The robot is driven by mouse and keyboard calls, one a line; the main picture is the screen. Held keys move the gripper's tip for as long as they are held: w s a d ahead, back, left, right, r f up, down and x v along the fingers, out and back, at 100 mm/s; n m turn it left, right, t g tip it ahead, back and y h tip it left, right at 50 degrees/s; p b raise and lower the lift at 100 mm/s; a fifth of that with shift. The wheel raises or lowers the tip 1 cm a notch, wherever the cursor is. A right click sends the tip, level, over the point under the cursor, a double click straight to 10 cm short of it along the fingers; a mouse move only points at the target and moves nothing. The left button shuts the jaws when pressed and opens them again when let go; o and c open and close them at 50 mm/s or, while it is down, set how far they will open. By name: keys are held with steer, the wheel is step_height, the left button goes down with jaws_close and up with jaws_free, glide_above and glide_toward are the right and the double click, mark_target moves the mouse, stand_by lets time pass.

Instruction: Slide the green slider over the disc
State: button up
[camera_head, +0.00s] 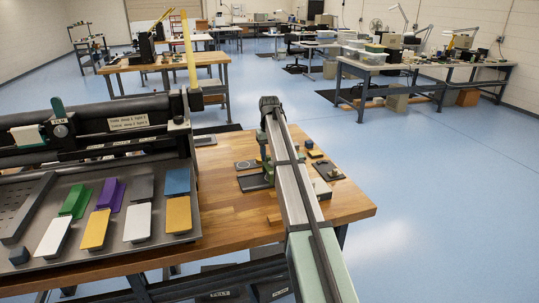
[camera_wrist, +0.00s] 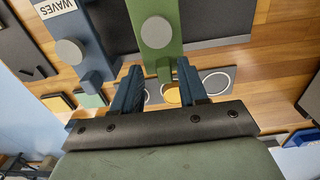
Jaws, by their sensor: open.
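The green slider (camera_wrist: 172,58) is a long green bar with a round grey knob (camera_wrist: 156,32) in the wrist view. My gripper (camera_wrist: 160,68) is open, with one dark finger on each side of the slider's near end in the picture. I see no contact, and cannot tell how far apart in depth they are.
A blue bar (camera_wrist: 95,60) with a grey knob and a "WAVES" label lies left of the green slider. A ringed pad (camera_wrist: 219,80) lies to the right. The wooden table (camera_head: 225,205) also carries small dark blocks. A tray (camera_head: 110,245) of coloured pieces stands left.

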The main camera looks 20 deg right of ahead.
step_height(320, 180, up, 14)
stand_by(0.6)
step_height(320, 180, up, 7)
stand_by(1.3)
steer(key=shift+f, duration=0.1)
